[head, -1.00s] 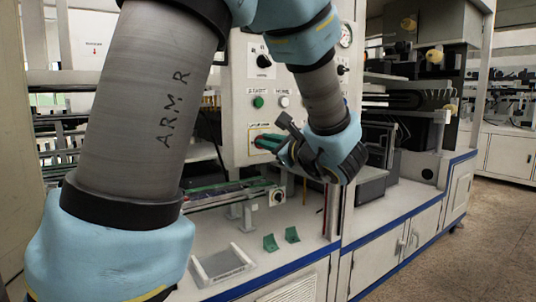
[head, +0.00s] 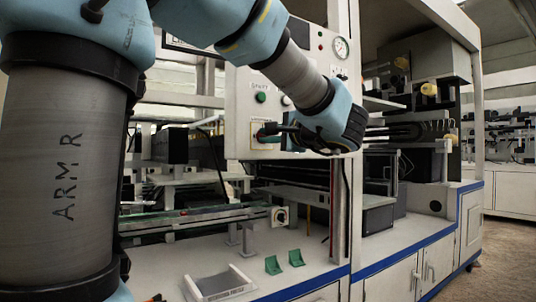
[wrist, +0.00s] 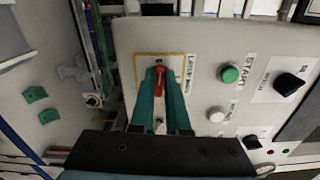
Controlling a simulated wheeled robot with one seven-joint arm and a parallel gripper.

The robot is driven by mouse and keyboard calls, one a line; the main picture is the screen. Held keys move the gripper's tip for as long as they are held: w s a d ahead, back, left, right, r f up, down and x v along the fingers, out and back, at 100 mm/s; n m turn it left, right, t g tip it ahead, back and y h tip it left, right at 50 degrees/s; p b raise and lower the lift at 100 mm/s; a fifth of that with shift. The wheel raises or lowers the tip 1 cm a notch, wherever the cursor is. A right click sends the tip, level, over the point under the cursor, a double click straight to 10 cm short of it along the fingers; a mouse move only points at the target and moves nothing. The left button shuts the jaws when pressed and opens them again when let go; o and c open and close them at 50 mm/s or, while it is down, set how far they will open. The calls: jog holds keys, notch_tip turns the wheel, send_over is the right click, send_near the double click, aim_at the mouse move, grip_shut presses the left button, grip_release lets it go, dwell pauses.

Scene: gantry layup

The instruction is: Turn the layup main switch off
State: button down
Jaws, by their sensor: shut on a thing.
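The layup main switch has a red handle (wrist: 160,78) on a yellow-edged plate (wrist: 187,61) on the light control panel, with a label beside it reading LAYUP MAIN. In the wrist view the handle lies along the picture's up-down direction, between the green fingers. My gripper (wrist: 162,92) is shut on this handle, with one finger on each side. In the head view my gripper (head: 263,135) reaches the panel's lower part from the right. Its dark body hides part of the switch plate (head: 254,129) there.
A green START button (wrist: 229,73), a white button (wrist: 216,114) and black knobs (wrist: 289,82) sit on the same panel. Below are a rail with green strips (head: 190,218), green brackets (head: 273,265) and a grey tray (head: 222,284). Clear floor (head: 500,245) lies at right.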

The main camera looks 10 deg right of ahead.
jog(key=shift+f+n+b, duration=0.15)
jog(key=shift+n+b, duration=0.45)
jog(key=shift+b, duration=0.2)
jog(key=c, duration=0.9)
grip_release()
jog(key=v, duration=1)
jog(key=shift+s+d+p, duration=0.2)
jog(key=shift+s+p, duration=0.15)
jog(key=shift+p, duration=0.05)
